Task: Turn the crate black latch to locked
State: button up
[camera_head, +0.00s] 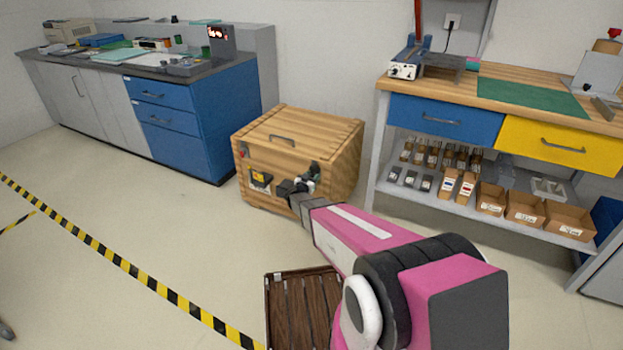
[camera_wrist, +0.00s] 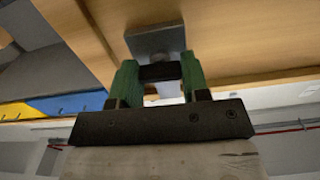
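The wooden crate (camera_head: 340,150) stands on the floor against the wall, with a handle on its lid. My gripper (camera_head: 310,178) is at the right part of the crate's front in the head view, and my arm and gripper hide much of that area. In the wrist view, the green fingers of my gripper (camera_wrist: 160,66) stand on either side of the black latch (camera_wrist: 160,73), which fills the gap between them. A grey metal plate (camera_wrist: 156,42) lies behind the latch on the wood. The latch itself is not clear in the head view.
A blue cabinet (camera_head: 200,130) stands left of the crate, a workbench (camera_head: 380,150) right. A dark slatted pallet (camera_head: 300,308) lies near my arm.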

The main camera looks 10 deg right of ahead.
jog(key=shift+m, duration=8.3)
jog(key=o, duration=0.9)
jog(key=v, duration=1.1)
